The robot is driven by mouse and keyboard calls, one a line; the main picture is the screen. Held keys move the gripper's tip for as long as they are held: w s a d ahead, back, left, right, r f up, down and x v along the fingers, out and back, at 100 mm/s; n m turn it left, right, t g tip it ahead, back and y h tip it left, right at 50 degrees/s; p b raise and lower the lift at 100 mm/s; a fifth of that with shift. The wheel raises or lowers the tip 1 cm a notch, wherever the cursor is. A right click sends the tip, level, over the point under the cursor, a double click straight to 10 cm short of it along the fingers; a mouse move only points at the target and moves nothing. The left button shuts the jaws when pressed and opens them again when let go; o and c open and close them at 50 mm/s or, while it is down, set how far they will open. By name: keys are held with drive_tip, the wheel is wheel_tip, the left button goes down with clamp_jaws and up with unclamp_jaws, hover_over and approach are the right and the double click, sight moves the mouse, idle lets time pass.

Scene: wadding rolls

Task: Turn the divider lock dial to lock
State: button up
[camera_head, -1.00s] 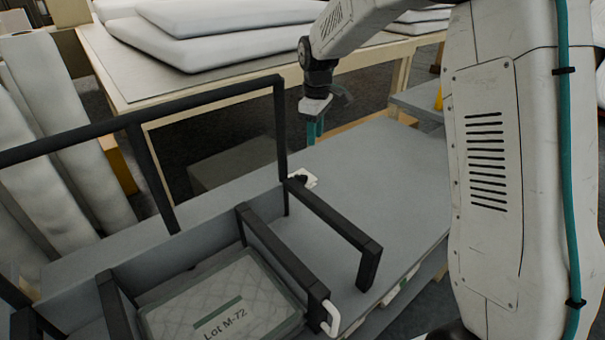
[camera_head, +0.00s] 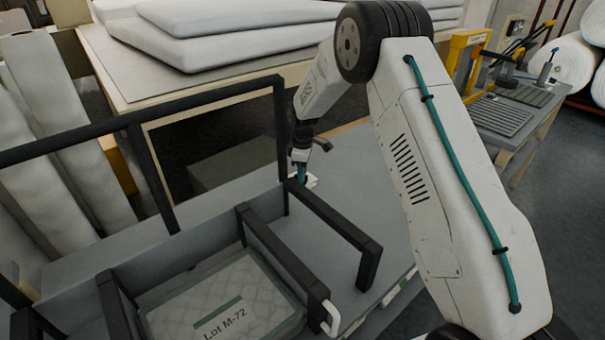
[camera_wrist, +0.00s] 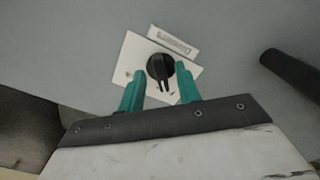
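The divider lock dial (camera_wrist: 160,67) is a black round knob with a pointer on a white plate (camera_wrist: 134,53), beside a label reading "Dividers". In the wrist view my gripper (camera_wrist: 159,82) has its two teal fingers apart, one on each side of the dial's lower part. I cannot tell whether either finger touches it. In the head view my gripper (camera_head: 301,172) is over the plate (camera_head: 311,180) by the black frame's corner, and the dial is hidden there.
A black divider frame (camera_head: 283,130) stands close to my gripper. A table (camera_head: 105,75) with white wadding is behind. The grey surface (camera_head: 352,165) to the right is clear.

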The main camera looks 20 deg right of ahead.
drive_tip(key=shift+f, duration=0.45)
clamp_jaws()
